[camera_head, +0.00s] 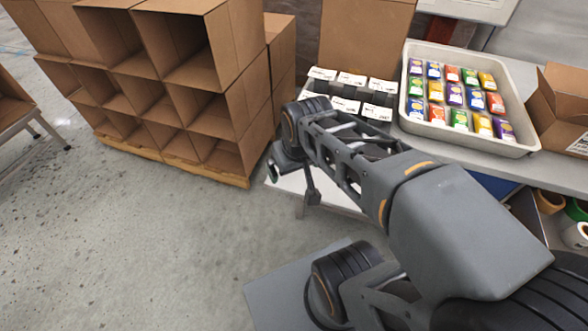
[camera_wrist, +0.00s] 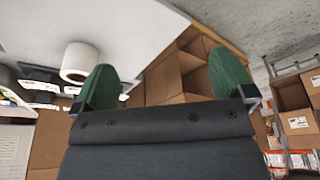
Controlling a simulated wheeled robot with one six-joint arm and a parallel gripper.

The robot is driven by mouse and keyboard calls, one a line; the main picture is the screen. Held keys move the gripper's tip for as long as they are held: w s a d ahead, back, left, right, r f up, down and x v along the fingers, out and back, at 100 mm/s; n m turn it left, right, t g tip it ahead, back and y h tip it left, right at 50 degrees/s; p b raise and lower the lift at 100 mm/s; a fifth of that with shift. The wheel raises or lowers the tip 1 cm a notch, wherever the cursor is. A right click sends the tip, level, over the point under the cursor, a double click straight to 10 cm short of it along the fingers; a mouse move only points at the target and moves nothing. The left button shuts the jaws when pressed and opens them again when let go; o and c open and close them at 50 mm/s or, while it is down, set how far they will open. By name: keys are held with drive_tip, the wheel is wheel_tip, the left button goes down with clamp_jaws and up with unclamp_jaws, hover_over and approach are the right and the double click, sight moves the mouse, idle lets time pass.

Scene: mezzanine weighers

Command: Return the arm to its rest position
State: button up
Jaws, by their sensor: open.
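My arm (camera_head: 350,165) reaches from the lower right across the head view toward the table's left end. My gripper (camera_wrist: 165,82) shows two green finger pads in the wrist view, spread wide apart with nothing held between them. In the head view the gripper is mostly hidden behind my wrist, near the table's front left corner; only a small green part shows. Past the fingers, the wrist view shows cardboard boxes and part of the floor.
A table (camera_head: 470,155) holds a grey tray (camera_head: 410,131) of several colourful packs and a row of white-labelled items (camera_head: 345,105). An open carton (camera_head: 560,105) stands at right. Stacked cardboard bins (camera_head: 190,85) stand at left. A white roll (camera_wrist: 80,62) is left of the fingers. Floor (camera_head: 120,240) is clear.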

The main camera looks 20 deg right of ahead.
drive_tip(key=shift+s+a+f, duration=0.35)
drive_tip(key=shift+s+a, duration=0.2)
drive_tip(key=shift+s, duration=0.05)
wheel_tip(320, 180, up, 2)
drive_tip(key=shift+r+p, duration=0.25)
drive_tip(key=shift+p, duration=0.75)
drive_tip(key=shift+c, duration=0.3)
